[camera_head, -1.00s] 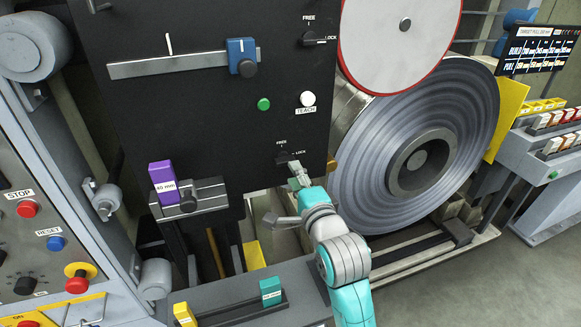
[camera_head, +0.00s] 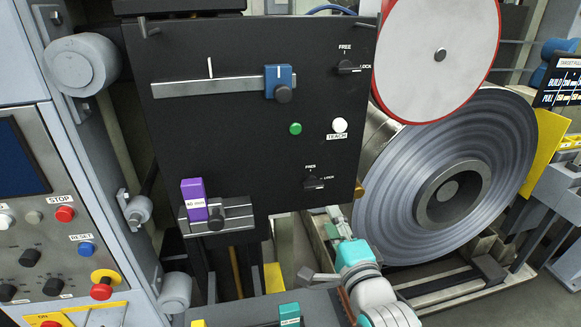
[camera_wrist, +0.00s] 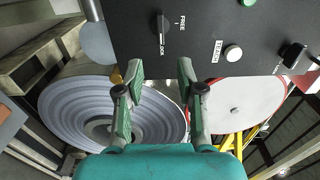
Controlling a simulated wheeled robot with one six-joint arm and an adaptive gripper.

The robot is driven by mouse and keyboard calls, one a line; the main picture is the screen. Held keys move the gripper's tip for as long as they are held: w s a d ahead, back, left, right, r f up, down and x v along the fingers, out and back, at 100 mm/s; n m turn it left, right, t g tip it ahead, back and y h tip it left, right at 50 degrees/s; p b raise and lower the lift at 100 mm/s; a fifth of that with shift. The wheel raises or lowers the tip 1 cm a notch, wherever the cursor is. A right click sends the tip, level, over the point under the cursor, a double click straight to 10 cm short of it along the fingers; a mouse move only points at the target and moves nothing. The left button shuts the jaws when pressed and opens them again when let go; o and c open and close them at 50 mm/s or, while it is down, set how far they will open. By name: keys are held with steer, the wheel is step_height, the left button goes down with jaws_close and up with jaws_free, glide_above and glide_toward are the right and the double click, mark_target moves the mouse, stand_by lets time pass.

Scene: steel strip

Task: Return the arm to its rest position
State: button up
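My gripper (camera_head: 324,246) is at the lower middle of the head view, below the lower FREE/LOCK knob (camera_head: 314,183) on the black panel (camera_head: 230,140). In the wrist view my gripper (camera_wrist: 160,72) has its two green-grey fingers well apart, with nothing between them. The fingers look clear of the panel; a FREE/LOCK knob (camera_wrist: 163,27) shows beyond them. My arm, teal and grey, reaches up from the bottom edge of the head view. The rest of the arm is out of view.
The large steel coil (camera_head: 450,190) stands right of my gripper, with a red-rimmed white disc (camera_head: 440,50) above it. A purple block (camera_head: 194,199) sits on a ledge at left. A teal block (camera_head: 289,314) is low, left of my arm.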

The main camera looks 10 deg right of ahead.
steer(key=s+f+n+g, duration=0.2)
steer(key=s+f+n, duration=0.7)
steer(key=s+f, duration=1)
steer(key=s+f+n+g, duration=0.1)
steer(key=s+n, duration=0.8)
steer(key=s, duration=1.3)
steer(key=shift+s+a+f, duration=0.15)
steer(key=shift+a+f, duration=0.1)
steer(key=shift+f, duration=0.4)
